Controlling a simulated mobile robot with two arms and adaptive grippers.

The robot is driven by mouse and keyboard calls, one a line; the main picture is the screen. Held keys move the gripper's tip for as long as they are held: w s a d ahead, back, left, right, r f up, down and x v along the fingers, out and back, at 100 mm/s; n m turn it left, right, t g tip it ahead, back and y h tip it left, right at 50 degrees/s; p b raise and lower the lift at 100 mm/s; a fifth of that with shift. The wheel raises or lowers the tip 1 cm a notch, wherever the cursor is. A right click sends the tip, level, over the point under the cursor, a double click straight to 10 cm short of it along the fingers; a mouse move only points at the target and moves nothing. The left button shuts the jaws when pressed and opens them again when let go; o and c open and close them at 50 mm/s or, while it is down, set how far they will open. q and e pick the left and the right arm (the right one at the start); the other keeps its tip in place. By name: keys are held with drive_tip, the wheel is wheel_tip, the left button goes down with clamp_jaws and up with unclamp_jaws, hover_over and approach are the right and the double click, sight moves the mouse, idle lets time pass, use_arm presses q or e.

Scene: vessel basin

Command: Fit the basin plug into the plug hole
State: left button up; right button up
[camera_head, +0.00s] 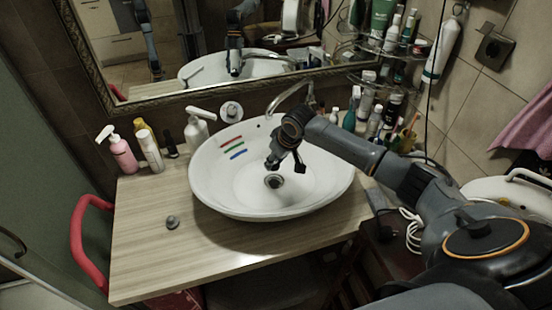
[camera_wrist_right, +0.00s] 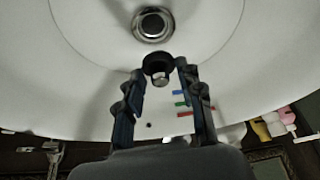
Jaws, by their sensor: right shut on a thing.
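The white basin (camera_head: 225,180) stands on the wooden counter, with its metal-rimmed plug hole (camera_head: 274,181) at the bottom. The plug hole also shows in the wrist view (camera_wrist_right: 153,24). The basin plug (camera_wrist_right: 157,66), dark with a small metal knob, is between the fingertips of my right gripper (camera_wrist_right: 160,78). The right gripper (camera_head: 285,164) is shut on it, inside the basin and over the plug hole. The plug looks apart from the hole, but its height above it is hard to judge. In the head view the fingers mostly hide the plug. My left gripper is not in view.
The tap (camera_head: 290,96) arches over the basin's back rim. Bottles crowd the right, and a pink bottle (camera_head: 123,155) and others stand at the left. A small grey knob-like object (camera_head: 172,222) lies on the counter (camera_head: 145,250). The counter's front left is otherwise clear.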

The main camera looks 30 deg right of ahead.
sight(278, 169)
drive_tip(key=shift+r+p, duration=0.15)
drive_tip(key=shift+p, duration=0.55)
drive_tip(key=shift+f+b, duration=1.65)
drive_tip(key=shift+f, duration=1.35)
drive_tip(key=shift+p, duration=0.85)
drive_tip(key=shift+p, duration=0.3)
drive_tip(key=shift+s+f+b, duration=0.1)
drive_tip(key=shift+f+b, duration=0.55)
drive_tip(key=shift+f, duration=0.5)
drive_tip(key=o, duration=1.3)
drive_tip(key=shift+f, duration=0.1)
